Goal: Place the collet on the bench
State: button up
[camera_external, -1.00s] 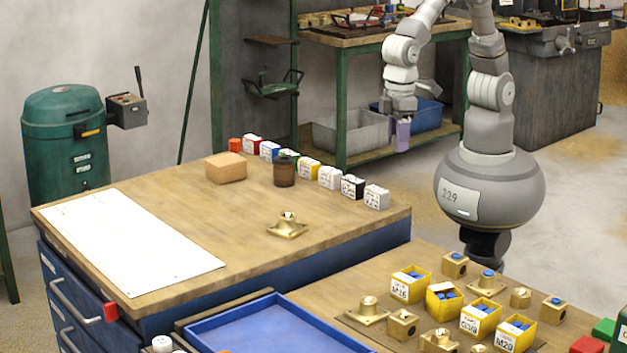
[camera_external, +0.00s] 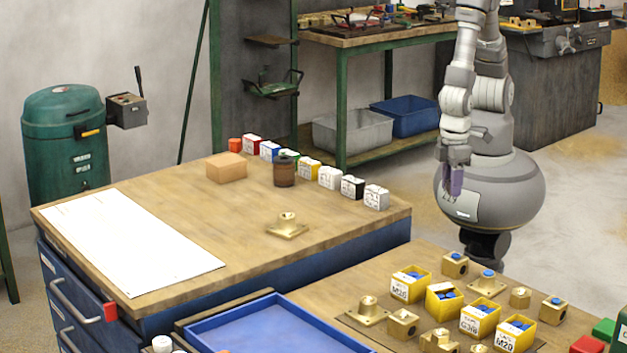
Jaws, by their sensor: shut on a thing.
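My gripper (camera_external: 452,180) hangs pointing down in front of my round base, at the right of the view. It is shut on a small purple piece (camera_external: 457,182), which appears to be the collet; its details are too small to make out. The piece is held in the air, beyond the right end of the wooden bench (camera_external: 225,222) and apart from it. The bench top carries a white sheet (camera_external: 130,243) on the left and a brass flanged fitting (camera_external: 287,226) near the middle.
A row of small labelled boxes (camera_external: 329,178), a brown jar (camera_external: 285,172) and a tan block (camera_external: 226,167) line the bench's back edge. A nearer bench holds a blue tray (camera_external: 275,330), yellow bins (camera_external: 410,284) and brass parts. Bare wood surrounds the flanged fitting.

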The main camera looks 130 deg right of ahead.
notch_tip(320, 180, down, 6)
jog(key=f, duration=0.1)
jog(key=b, duration=0.4)
send_over(420, 264)
jog(key=shift+s+f, duration=0.1)
jog(key=shift+f, duration=0.5)
jog(key=shift+f+b, duration=0.7)
jog(key=shift+f, duration=1)
jog(key=shift+f, duration=0.15)
jog(key=o, duration=1.1)
